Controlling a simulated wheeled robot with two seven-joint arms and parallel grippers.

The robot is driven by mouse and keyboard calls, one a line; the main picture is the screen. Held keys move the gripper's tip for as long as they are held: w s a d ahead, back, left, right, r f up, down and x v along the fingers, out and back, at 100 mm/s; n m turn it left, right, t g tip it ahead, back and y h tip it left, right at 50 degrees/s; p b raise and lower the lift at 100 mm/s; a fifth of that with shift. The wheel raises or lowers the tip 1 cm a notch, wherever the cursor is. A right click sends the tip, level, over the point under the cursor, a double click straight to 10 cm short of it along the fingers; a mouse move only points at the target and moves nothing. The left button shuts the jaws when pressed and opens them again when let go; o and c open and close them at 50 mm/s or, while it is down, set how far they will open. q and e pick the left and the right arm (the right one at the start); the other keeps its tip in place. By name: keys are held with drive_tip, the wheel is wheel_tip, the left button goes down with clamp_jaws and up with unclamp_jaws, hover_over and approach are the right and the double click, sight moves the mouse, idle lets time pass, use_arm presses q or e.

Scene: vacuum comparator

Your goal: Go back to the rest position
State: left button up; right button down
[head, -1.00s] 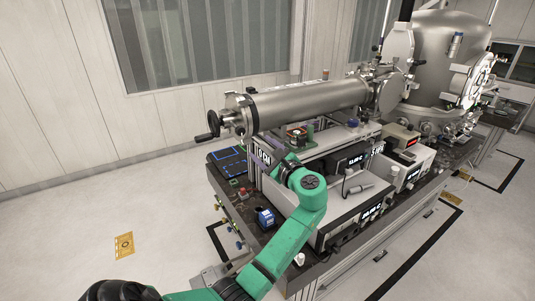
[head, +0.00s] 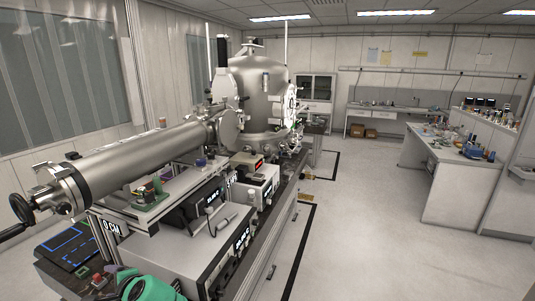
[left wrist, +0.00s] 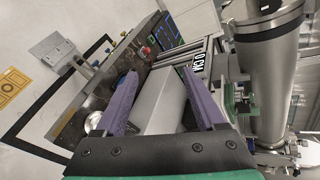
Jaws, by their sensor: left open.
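I cannot tell how far that surface is from the fingertips, and nothing looks gripped. The gripper is over the instrument bench, near the end with the red button (left wrist: 146,50). My right gripper is in neither view.
A long steel tube (head: 140,160) with a hand crank (head: 22,210) runs along the bench to the vacuum chamber (head: 257,95). Stacked instruments (head: 180,245) stand below the tube. Open floor (head: 370,230) lies to the right, before a white side bench (head: 455,195).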

use_arm(q)
drive_tip(key=s+d+f+n+g+h, duration=0.1)
drive_tip(key=s+d+f+n+h, duration=0.4)
drive_tip(key=s+d, duration=0.4)
drive_tip(key=s+d+f+n+g+h, duration=0.1)
drive_tip(key=s+d+f+n+h, duration=0.2)
drive_tip(key=s+d+f+h, duration=0.5)
drive_tip(key=s+f+g+y+b, duration=0.15)
drive_tip(key=f+b, duration=0.25)
drive_tip(key=f, duration=1.2)
drive_tip(key=s+f+b, duration=0.2)
drive_tip(key=f+b, duration=0.1)
drive_tip(key=f, duration=1.3)
drive_tip(key=s+a+f+b, duration=0.1)
drive_tip(key=s+f+b, duration=0.1)
drive_tip(key=s+f, duration=0.6)
drive_tip(key=s+a+f+g+b, duration=0.1)
drive_tip(key=s+f+b, duration=0.1)
drive_tip(key=s+f, duration=0.6)
drive_tip(key=shift+a+f+m+b, duration=0.25)
drive_tip(key=shift+f+m+b, duration=0.1)
drive_tip(key=shift+f, duration=0.15)
